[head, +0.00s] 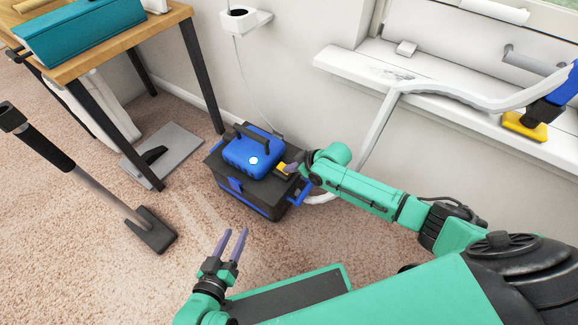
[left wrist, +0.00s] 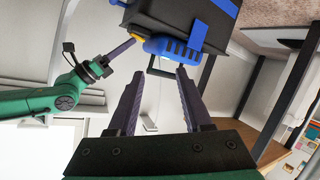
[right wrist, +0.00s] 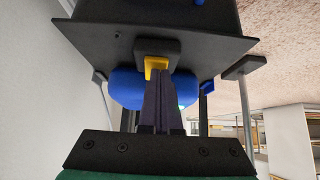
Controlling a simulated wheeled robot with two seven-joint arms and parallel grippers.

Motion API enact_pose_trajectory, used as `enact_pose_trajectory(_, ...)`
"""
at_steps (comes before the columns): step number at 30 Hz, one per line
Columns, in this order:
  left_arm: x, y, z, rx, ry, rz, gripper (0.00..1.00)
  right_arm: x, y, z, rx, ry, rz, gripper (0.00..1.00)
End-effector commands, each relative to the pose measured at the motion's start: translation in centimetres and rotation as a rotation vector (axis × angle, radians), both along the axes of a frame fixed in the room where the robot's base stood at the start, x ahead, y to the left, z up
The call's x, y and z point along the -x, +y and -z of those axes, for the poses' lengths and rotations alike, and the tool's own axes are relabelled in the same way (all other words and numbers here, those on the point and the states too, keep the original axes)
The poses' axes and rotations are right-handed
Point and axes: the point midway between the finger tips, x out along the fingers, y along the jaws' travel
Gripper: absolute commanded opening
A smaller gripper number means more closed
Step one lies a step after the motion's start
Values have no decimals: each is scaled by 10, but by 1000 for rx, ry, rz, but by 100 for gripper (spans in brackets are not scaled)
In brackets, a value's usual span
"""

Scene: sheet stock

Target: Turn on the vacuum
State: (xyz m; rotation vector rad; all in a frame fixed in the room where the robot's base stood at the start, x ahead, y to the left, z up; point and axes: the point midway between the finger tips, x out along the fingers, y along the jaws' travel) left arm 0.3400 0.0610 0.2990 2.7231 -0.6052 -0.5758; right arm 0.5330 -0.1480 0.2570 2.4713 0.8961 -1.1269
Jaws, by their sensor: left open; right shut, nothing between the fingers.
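The vacuum (head: 238,190) is a black box with a blue top unit (head: 246,150), standing on the carpet by the wall. A pale round spot shows on the blue top. A yellow piece (head: 281,168) sticks out at its right side. My right gripper (head: 291,168) is shut and empty, its tips at the yellow piece. In the right wrist view the closed fingers (right wrist: 158,76) overlap the yellow piece (right wrist: 154,66); whether they touch is unclear. My left gripper (head: 234,234) is open and empty, apart from the vacuum, in front of it. The vacuum (left wrist: 172,14) also shows in the left wrist view.
A wooden table (head: 105,42) with black legs stands at the back left. A long-handled floor tool (head: 150,228) is on the carpet at left, near a grey plate (head: 175,145). A white hose (head: 376,135) hangs from the window sill (head: 345,58). Carpet at front left is clear.

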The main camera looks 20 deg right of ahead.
Motion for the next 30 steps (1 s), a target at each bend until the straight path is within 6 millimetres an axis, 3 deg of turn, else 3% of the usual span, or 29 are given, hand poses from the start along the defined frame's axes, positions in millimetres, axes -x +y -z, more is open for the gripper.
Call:
enact_pose_trajectory(27,5,0,0,0,19,1,50,-11,9,-10,1,2,0,0)
enact_pose_trajectory(30,10,0,-26,-25,59,26,50,-9,11,-36,1,1,1,0)
